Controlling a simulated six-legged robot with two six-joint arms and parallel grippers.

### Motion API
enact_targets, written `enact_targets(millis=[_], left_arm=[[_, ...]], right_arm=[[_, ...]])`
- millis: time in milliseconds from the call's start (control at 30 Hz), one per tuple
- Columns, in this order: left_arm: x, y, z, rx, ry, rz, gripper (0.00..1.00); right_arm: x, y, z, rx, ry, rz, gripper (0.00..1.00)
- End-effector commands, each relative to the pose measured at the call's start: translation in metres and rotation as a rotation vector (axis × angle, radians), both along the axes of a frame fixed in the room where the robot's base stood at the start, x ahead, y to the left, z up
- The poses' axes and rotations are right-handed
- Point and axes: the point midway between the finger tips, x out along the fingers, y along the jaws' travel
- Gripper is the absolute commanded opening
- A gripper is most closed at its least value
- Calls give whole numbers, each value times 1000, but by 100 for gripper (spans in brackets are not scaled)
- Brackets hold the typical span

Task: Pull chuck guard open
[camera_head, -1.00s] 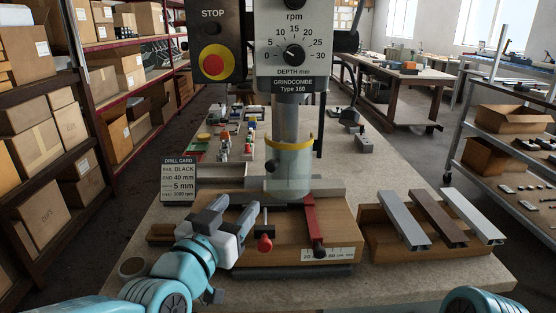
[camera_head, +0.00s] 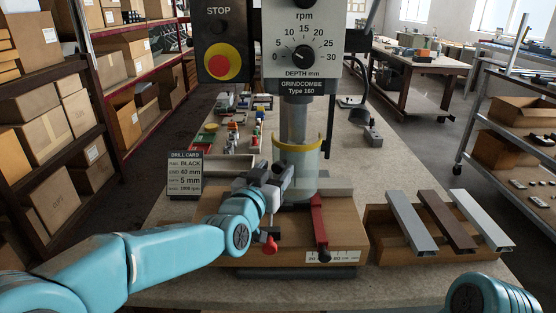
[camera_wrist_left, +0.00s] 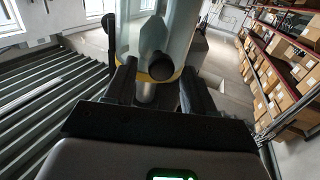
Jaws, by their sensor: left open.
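The chuck guard (camera_head: 297,165) is a clear cylinder with a yellow rim, standing below the drill head around the spindle. My left gripper (camera_head: 277,178) is at the guard's left front side, open. In the left wrist view the guard (camera_wrist_left: 183,25) rises just beyond the two dark fingers (camera_wrist_left: 158,88), and its yellow band crosses the space ahead of the fingertips. A dark round knob (camera_wrist_left: 157,64) shows between the fingertips; I cannot tell whether the fingers touch it. My right gripper is out of view; only a teal part of that arm shows at the lower right.
The drill head (camera_head: 300,50) hangs above the guard. A wooden jig with a red clamp (camera_head: 319,225) and a red knob (camera_head: 269,246) lies below. Three profiles (camera_head: 432,222) rest in a wooden tray at right. A drill card (camera_head: 184,173) stands at left.

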Motion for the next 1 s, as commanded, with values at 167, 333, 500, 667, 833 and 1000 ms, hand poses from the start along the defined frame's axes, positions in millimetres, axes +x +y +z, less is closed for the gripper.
enact_targets(millis=[167,333,500,667,833,1000], left_arm=[[19,-8,1,0,1,0,55],[25,-10,0,0,0,1,55],[24,-10,-1,0,1,1,55],[24,-9,0,0,0,1,2],[24,-9,1,0,-1,2,0],[24,-9,1,-2,-2,6,0]], right_arm=[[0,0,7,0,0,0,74],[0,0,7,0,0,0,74],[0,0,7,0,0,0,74],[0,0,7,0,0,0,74],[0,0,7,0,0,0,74],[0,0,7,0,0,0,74]])
